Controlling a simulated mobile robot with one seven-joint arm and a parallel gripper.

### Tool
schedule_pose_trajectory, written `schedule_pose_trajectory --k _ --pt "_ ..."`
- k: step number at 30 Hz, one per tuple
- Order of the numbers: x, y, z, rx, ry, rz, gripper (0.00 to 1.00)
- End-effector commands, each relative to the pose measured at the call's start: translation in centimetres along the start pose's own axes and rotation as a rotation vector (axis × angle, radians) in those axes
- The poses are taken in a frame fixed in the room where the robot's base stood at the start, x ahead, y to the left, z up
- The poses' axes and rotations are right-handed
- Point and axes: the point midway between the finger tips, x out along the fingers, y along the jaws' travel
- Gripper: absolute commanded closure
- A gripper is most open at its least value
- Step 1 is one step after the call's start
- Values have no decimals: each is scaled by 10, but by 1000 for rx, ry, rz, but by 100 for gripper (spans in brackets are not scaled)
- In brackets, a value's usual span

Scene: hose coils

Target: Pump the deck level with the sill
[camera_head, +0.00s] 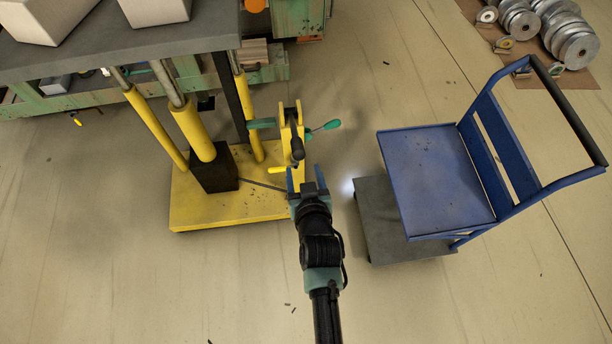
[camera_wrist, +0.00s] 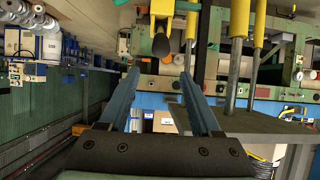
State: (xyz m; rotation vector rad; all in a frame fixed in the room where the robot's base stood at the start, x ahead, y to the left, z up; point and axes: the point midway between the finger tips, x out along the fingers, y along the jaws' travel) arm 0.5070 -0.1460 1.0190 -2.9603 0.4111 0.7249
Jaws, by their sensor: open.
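The grey deck (camera_head: 120,44) of a yellow-based lift is at upper left in the head view, on tilted-looking posts. It also shows at right in the wrist view (camera_wrist: 275,128). A yellow bracket (camera_head: 287,125) at the base's right end carries a black-gripped lever (camera_head: 297,148) and a green-ended handle (camera_head: 325,127). The black grip hangs ahead of my fingers in the wrist view (camera_wrist: 161,45). My gripper (camera_head: 305,176) is open and empty, just short of the grip; whether it touches is unclear. I cannot pick out the sill.
White boxes (camera_head: 50,15) sit on the deck. Green bench framing (camera_head: 270,70) is behind the lift. Metal reels (camera_head: 555,25) lie at upper right. The front floor is clear.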

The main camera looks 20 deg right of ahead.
Motion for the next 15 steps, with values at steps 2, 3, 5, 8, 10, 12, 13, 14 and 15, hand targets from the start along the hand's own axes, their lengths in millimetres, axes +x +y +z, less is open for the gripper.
schedule_pose_trajectory --k 2,3,5,8,10,12,13,14,15 --pt "-1 1 10 3 -15 3 35" --pt "0 2 12 4 -18 4 35" --pt "2 2 13 4 -18 4 35" --pt "8 2 13 3 -16 3 35" --pt "13 1 13 3 -16 3 35" --pt "18 1 13 3 -16 3 35" --pt "21 1 13 3 -16 3 35" --pt "23 1 13 3 -16 3 35" --pt "26 1 13 3 -16 3 35"
